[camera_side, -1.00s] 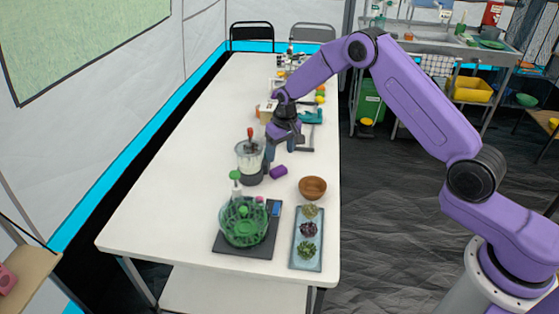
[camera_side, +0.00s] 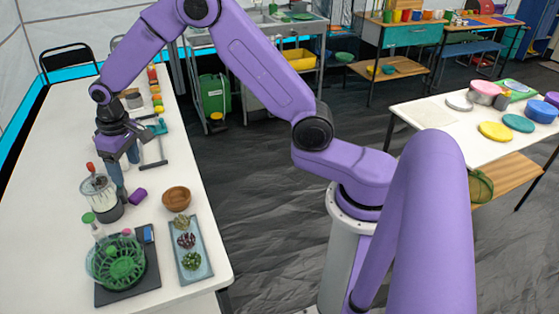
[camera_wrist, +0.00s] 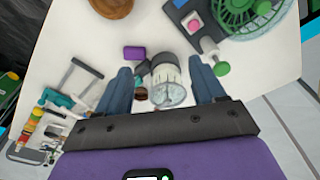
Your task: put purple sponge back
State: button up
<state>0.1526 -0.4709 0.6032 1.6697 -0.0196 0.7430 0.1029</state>
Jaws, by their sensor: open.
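The purple sponge (camera_side: 138,195) is a small block lying on the white table beside the base of a blender-like jar (camera_side: 102,198). It also shows in the wrist view (camera_wrist: 134,53), just left of the jar (camera_wrist: 168,82). My gripper (camera_side: 125,170) points down over the table, close to the jar and the sponge. In the wrist view, my gripper's blue fingers (camera_wrist: 160,70) are wide apart and hold nothing. The jar appears between them, and the sponge is near the left fingertip. Whether a finger touches the jar cannot be told.
A brown bowl (camera_side: 176,199) and a tray of succulents (camera_side: 191,250) stand near the sponge. A green basket (camera_side: 115,262) sits on a dark scale (camera_side: 140,283). A green-and-grey tool (camera_side: 155,142) lies behind. A second table (camera_side: 428,115) at right holds colored discs.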

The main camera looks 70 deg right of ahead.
jog(key=s+a+r+n, duration=0.3)
jog(key=s+r, duration=0.1)
jog(key=s, duration=0.6)
jog(key=s+d+r+n, duration=0.1)
jog(key=s+d+n, duration=0.1)
jog(key=s, duration=0.7)
jog(key=s+d+r+n, duration=0.1)
jog(key=s+d, duration=0.3)
jog(key=s, duration=0.6)
jog(key=s+d+r+n+g, duration=0.1)
jog(key=s+d+n, duration=0.2)
jog(key=s, duration=0.6)
jog(key=shift+s+r+n, duration=0.15)
jog(key=shift+r+n, duration=0.15)
jog(key=shift+n, duration=0.2)
